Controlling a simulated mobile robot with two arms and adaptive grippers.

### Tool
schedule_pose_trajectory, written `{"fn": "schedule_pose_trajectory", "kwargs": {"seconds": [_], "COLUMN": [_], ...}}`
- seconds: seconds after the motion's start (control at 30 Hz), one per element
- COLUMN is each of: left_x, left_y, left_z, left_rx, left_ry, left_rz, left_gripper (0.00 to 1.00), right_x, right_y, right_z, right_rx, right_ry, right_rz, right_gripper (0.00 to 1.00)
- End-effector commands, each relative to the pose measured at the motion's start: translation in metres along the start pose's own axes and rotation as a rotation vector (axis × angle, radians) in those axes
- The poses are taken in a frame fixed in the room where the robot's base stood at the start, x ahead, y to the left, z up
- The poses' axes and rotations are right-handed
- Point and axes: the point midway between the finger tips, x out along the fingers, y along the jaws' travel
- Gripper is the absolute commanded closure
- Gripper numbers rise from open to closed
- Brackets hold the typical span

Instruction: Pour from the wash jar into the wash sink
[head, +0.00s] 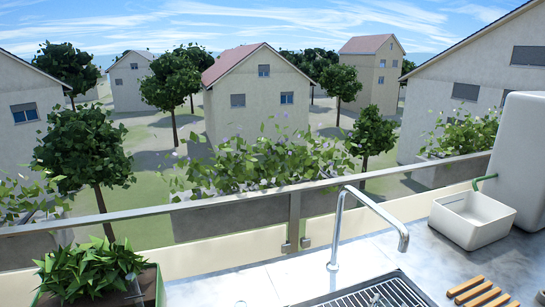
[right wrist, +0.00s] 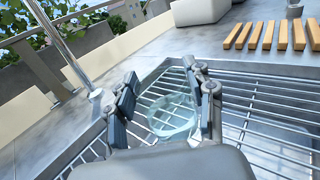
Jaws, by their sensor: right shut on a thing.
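In the right wrist view a clear, see-through glass jar (right wrist: 172,116) sits between the two fingers of my right gripper (right wrist: 166,92). The gripper is shut on it, above a metal wire grid. The jar's lower part and contents are hard to make out. The grid, apparently over the sink (head: 338,297), lies below the curved metal tap (head: 340,225) at the bottom of the head view. It also fills much of the right wrist view (right wrist: 255,110). I cannot tell how far the jar is above it. My left gripper is not in view.
A white square basin (head: 465,228) stands on the counter at right, beside a tall white tank (head: 520,150) with a green pipe. Wooden slats (head: 478,292) lie in front of it. A metal railing (head: 240,201) runs behind; a leafy planter (head: 90,275) is at lower left.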

Motion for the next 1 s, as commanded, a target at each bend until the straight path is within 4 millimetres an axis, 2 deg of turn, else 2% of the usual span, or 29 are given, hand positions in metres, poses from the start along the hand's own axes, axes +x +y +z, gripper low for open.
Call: {"fn": "schedule_pose_trajectory", "kwargs": {"seconds": [0.03,0.7,1.0], "left_x": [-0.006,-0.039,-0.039], "left_y": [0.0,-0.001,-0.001], "left_z": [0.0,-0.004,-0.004], "left_rx": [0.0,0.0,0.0], "left_ry": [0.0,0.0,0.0], "left_rz": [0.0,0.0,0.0], "left_gripper": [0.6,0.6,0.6], "right_x": [0.0,0.0,0.0], "right_y": [0.0,0.0,0.0], "right_z": [0.007,0.046,0.046], "right_rx": [0.001,0.001,0.001], "right_ry": [-0.001,-0.001,-0.001], "right_rz": [0.0,0.0,0.0], "right_gripper": [1.0,1.0,1.0]}}
